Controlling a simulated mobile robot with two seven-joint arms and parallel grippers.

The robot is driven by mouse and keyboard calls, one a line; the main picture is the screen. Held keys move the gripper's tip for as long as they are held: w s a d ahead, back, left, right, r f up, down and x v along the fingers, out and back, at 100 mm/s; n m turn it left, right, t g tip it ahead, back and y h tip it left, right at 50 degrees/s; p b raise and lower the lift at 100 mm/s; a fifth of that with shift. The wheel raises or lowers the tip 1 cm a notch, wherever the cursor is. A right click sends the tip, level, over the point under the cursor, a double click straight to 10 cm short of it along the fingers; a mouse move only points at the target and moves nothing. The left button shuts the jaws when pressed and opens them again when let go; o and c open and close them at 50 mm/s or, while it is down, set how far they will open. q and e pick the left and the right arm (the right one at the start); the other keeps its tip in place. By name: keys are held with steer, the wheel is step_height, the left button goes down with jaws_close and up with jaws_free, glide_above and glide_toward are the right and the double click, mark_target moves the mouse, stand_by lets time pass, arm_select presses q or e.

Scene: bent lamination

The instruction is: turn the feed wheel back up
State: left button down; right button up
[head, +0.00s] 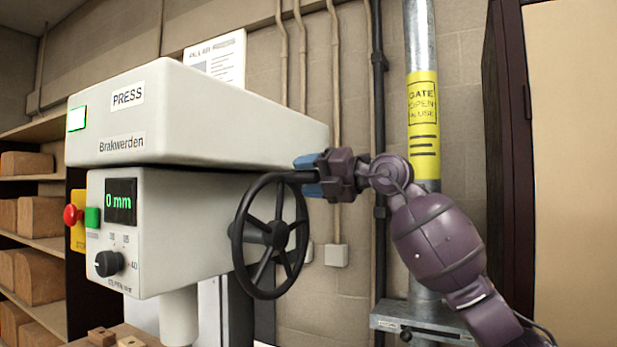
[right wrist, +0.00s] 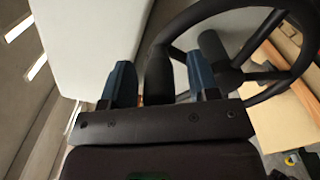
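The black spoked feed wheel (head: 237,236) sits on the right side of the grey press (head: 215,110). The press display (head: 121,201) reads "0 mm" in green. My right gripper (head: 308,176) is at the top of the wheel, its blue fingers above and below the rim. In the right wrist view the wheel (right wrist: 250,88) also shows. There a dark part of it stands between the two fingers of my right gripper (right wrist: 160,82), with small visible gaps on both sides, so the gripper looks open around it. My left gripper is not in view.
A red stop button (head: 72,214), a green button (head: 92,217) and a black knob (head: 108,263) are on the press front. Shelves with wooden blocks (head: 40,218) stand at left. A metal post (head: 421,50) with a yellow label stands behind my right arm.

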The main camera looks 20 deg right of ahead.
steer(key=shift+a, duration=0.1)
steer(key=shift+s, duration=0.1)
steer(key=shift+s+d, duration=0.2)
steer(key=shift+d, duration=0.05)
steer(key=b+v, duration=0.2)
steer(key=v, duration=0.8)
